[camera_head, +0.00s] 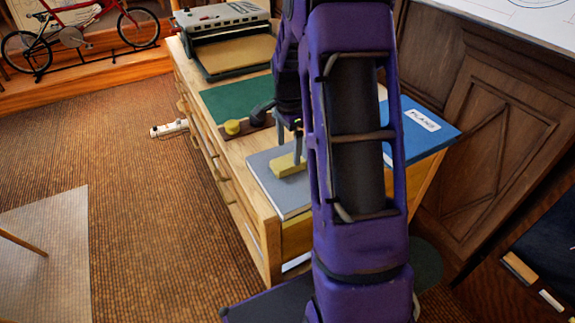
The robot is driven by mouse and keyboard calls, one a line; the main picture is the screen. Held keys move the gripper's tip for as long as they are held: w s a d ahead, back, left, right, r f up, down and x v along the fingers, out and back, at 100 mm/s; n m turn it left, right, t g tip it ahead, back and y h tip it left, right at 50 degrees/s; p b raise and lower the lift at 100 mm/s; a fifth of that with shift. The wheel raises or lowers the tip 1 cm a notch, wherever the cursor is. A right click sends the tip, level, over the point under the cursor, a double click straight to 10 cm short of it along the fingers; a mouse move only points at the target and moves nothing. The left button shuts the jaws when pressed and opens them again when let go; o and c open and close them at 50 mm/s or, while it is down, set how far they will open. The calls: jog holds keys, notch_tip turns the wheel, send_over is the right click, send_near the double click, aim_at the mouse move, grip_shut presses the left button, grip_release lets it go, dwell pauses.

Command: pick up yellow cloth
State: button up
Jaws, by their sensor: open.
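A pale yellow folded piece (286,166), which looks like the yellow cloth, lies on a flat grey panel (268,183) at the near end of the wooden drawer cabinet. My gripper (291,147) points down right at the cloth, with its fingers apart. One fingertip overlaps the cloth in the picture; I cannot tell whether it touches. My purple arm hides the right side of the panel and part of the cabinet top.
A small round yellow item (232,127) sits on a dark strip beside a green mat (236,103). A blue "PLANS" folder (428,140) lies to the right. A large machine (225,35) stands at the cabinet's far end. The carpet at left is mostly clear.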

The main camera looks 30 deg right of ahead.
aim_at(287, 161)
jog(key=f, duration=0.4)
jog(key=shift+w+f+b, duration=0.25)
jog(key=shift+f+b, duration=0.05)
jog(key=shift+f, duration=0.05)
jog(key=c, duration=1.3)
notch_tip(287, 161, up, 10)
jog(key=shift+r+p, duration=0.1)
jog(key=shift+p, duration=0.65)
